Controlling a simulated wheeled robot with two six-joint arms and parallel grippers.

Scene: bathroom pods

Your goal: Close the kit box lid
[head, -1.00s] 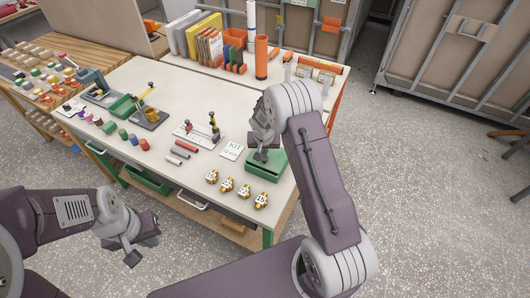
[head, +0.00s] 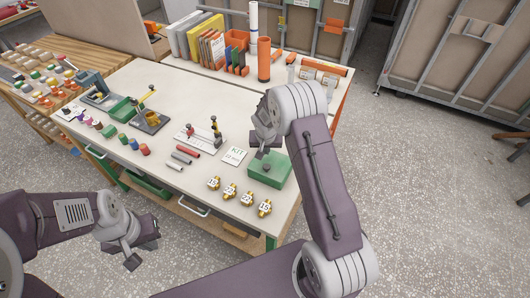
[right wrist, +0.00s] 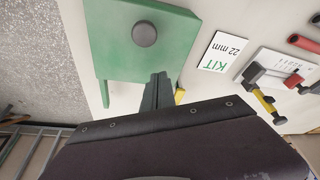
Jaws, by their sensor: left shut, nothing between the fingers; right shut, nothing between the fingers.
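The green kit box (head: 268,178) stands near the right front corner of the workbench. Its green lid (right wrist: 112,45) with a round dark knob (right wrist: 144,34) faces up and looks flat over the box in the head view. Whether a thin gap remains under the lid cannot be told. My right gripper (head: 260,153) is shut and empty, just beyond the box's back left edge. Its dark fingertips show beside the lid in the right wrist view (right wrist: 157,90); contact is unclear. My left gripper (head: 142,254) is shut and empty, off the bench's front side.
A KIT 22 mm card (head: 235,156) lies left of the box. Several brass numbered pieces (head: 231,192) stand in front of it. A clamp fixture (head: 200,136) and grey and red rods lie further left. An orange tube (head: 264,59) stands behind.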

